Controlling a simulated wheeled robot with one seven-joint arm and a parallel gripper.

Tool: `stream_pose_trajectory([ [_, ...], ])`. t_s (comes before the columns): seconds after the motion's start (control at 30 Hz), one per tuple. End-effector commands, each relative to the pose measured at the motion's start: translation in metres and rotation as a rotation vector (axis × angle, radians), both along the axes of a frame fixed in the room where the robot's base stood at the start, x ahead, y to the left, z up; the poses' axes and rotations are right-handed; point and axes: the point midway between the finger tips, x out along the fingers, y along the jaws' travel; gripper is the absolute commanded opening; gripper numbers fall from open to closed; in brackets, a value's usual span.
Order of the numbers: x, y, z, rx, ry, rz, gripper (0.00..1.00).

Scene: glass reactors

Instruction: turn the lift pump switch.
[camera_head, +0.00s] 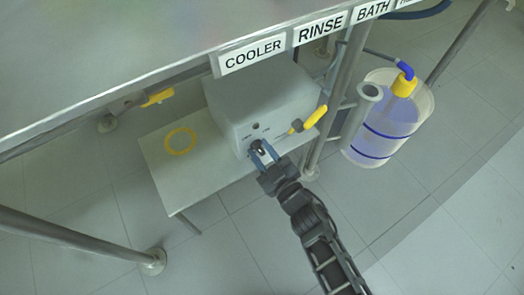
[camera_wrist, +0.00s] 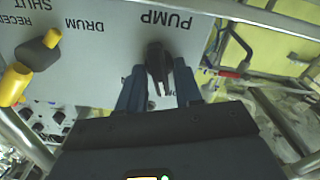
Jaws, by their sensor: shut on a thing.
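The lift pump switch is a small black knob on the front of a grey box (camera_head: 262,92); in the wrist view the knob (camera_wrist: 158,60) sits just below the upside-down word PUMP. A pale mark shows on the knob, pointing toward my gripper. My gripper (camera_head: 261,151) is at the box's front face with its two blue fingers on either side of the knob; in the wrist view my gripper (camera_wrist: 159,88) is shut on it. The fingers partly hide the knob's sides.
A yellow-handled valve (camera_head: 315,118) sticks out right of the knob. A low table (camera_head: 160,158) carries the box and a yellow ring (camera_head: 180,141). A bucket (camera_head: 405,125) with bluish liquid stands right, past a metal post. A labelled metal worktop (camera_head: 120,45) overhangs. Floor in front is clear.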

Motion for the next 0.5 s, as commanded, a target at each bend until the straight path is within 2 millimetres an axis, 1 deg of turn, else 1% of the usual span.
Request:
stream_pose_trajectory([
  [0.17,-0.0006,-0.0007,-0.0007,0.0,0.001,0.0,0.04],
  [0.2,-0.0007,-0.0007,-0.0007,0.0,0.001,0.0,0.36],
  [0.27,-0.0006,-0.0007,-0.0007,0.001,0.002,0.0,0.42],
  [0.5,-0.0008,-0.0006,-0.0003,0.001,0.002,0.0,0.43],
])
